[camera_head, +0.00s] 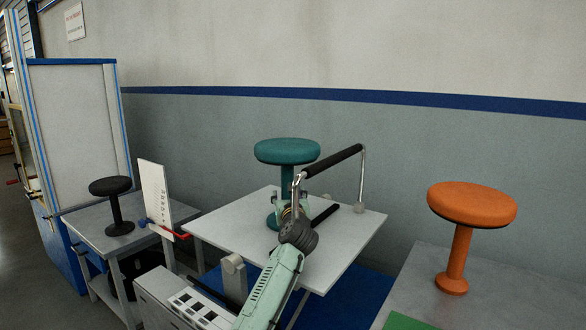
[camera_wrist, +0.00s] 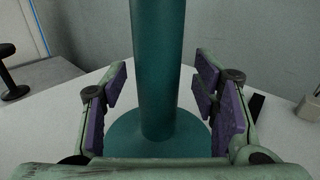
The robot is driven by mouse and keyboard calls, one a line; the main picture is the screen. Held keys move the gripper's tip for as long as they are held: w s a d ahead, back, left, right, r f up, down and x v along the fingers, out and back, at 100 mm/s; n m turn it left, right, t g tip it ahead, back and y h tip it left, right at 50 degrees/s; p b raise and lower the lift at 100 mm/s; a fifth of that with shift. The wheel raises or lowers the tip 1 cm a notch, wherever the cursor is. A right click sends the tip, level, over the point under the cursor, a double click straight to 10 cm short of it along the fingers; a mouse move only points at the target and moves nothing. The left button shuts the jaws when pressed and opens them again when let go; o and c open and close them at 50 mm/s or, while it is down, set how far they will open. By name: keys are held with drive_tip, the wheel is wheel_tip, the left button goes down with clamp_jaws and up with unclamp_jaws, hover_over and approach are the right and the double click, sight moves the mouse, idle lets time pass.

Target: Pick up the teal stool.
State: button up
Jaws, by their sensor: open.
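The teal stool (camera_head: 287,152) stands upright on a white table (camera_head: 347,240), with a round seat, a single post and a round base. In the wrist view its post (camera_wrist: 158,70) rises between the two purple-padded fingers of my gripper (camera_wrist: 160,105). The fingers are open, with a gap on each side of the post. The stool's base (camera_wrist: 190,135) rests on the table, partly hidden by my gripper's body. In the head view my gripper (camera_head: 288,206) is at the stool's post, and my arm hides part of the base.
A bent metal frame with a black padded bar (camera_head: 332,161) stands close to the stool's right. A black stool (camera_head: 111,186) is on a grey table at left, near a white sign panel (camera_head: 156,195). An orange stool (camera_head: 472,204) is on a grey surface at right.

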drive_tip(key=shift+w+a+f, duration=0.1)
drive_tip(key=shift+w+f, duration=0.05)
drive_tip(key=shift+w, duration=0.4)
drive_tip(key=shift+s+r, duration=0.2)
drive_tip(key=shift+f, duration=0.1)
clamp_jaws()
idle(0.3)
drive_tip(key=shift+r, duration=0.25)
